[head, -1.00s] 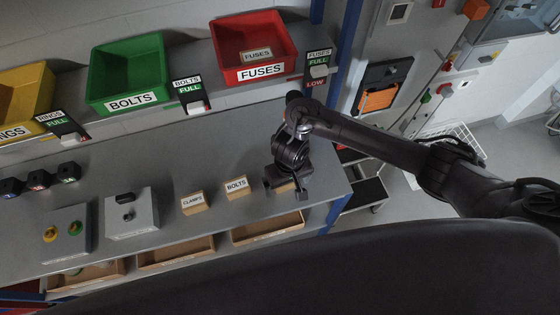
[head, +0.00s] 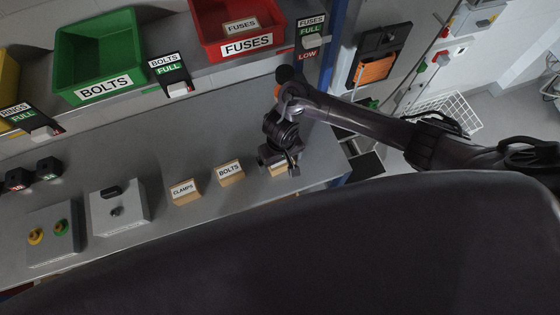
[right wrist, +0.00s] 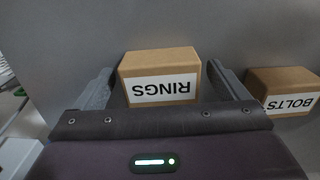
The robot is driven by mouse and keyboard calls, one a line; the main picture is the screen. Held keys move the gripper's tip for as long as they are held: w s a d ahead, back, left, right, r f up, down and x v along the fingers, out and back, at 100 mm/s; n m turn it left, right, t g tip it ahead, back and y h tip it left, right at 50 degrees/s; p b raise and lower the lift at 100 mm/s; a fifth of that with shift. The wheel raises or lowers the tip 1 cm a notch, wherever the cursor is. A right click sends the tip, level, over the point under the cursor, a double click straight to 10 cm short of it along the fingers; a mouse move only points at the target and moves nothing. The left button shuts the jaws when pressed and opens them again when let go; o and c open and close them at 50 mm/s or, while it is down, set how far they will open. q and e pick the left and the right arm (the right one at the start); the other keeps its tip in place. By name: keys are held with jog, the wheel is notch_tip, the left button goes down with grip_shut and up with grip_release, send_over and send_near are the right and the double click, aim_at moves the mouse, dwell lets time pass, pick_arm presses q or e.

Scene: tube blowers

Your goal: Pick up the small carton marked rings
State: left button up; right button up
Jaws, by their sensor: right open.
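The small carton marked RINGS (right wrist: 160,68) is brown with a white label and stands on the grey bench. In the right wrist view it sits between the two open fingers of my right gripper (right wrist: 160,85), with a gap at each side. In the head view the carton (head: 278,172) is mostly hidden behind my right gripper (head: 280,163). The label reads upside down in the right wrist view. My left gripper is not in view.
The BOLTS carton (head: 230,173) stands close beside, also in the right wrist view (right wrist: 285,90). The CLAMPS carton (head: 184,191) is farther left. A red FUSES bin (head: 202,40) and green BOLTS bin (head: 65,55) are behind. Switch boxes (head: 135,207) stand at left.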

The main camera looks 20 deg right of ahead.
jog(key=c, duration=1.1)
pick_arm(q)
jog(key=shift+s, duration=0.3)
pick_arm(e)
jog(key=shift+r, duration=0.1)
